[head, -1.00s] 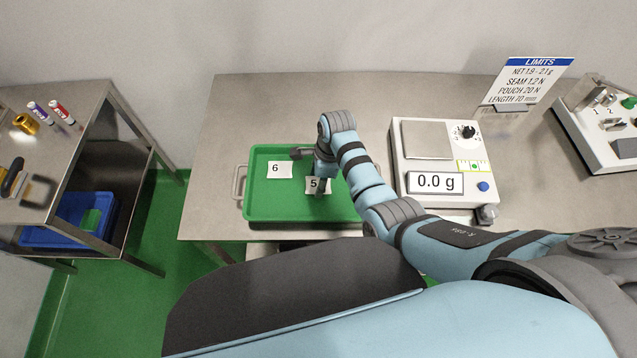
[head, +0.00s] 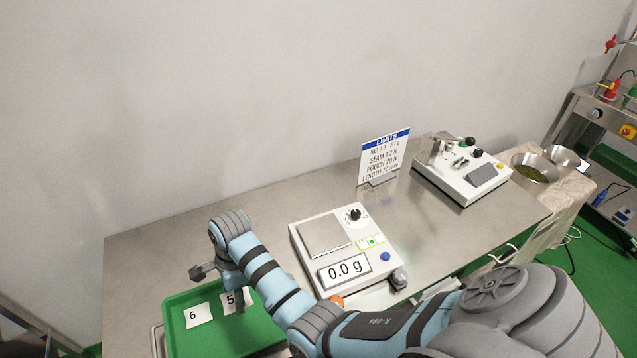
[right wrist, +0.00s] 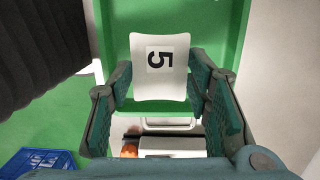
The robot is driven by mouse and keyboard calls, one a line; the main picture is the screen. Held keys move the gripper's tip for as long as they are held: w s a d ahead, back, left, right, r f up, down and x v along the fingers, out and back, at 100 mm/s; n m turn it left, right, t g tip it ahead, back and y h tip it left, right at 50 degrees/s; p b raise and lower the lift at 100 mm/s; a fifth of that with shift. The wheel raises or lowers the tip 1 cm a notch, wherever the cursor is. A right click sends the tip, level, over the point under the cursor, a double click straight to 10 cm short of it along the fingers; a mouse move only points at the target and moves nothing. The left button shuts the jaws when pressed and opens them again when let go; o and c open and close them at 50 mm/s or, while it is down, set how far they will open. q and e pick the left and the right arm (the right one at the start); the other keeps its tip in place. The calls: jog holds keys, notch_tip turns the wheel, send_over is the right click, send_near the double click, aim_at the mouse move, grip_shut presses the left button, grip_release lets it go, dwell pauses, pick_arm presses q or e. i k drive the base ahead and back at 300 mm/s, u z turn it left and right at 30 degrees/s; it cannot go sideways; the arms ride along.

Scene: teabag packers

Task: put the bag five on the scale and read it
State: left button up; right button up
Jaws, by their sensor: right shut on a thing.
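Bag five (head: 228,303) is a small white pouch marked 5, at the green tray (head: 181,346) in the head view. My right gripper (head: 239,300) is shut on it and partly covers it there. In the right wrist view, bag five (right wrist: 160,86) lies between the two fingers of the right gripper (right wrist: 160,78), its number facing the camera. I cannot tell whether it is clear of the tray floor. The scale (head: 373,271) stands right of the tray. Its square pan (head: 325,237) is empty and its display (head: 345,271) reads 0.0 g. My left gripper is not in view.
Bag six (head: 197,316) lies in the tray beside bag five. A limits sign (head: 384,157) stands behind the scale, with a white machine (head: 462,170) to its right. Bare steel table (head: 170,255) lies behind the tray.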

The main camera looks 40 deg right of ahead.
aim_at(324, 234)
jog(key=k, duration=1.25)
jog(key=z, duration=0.6)
jog(key=i, duration=0.65)
jog(key=z, duration=0.55)
jog(key=i, duration=0.85)
jog(key=u, duration=0.35)
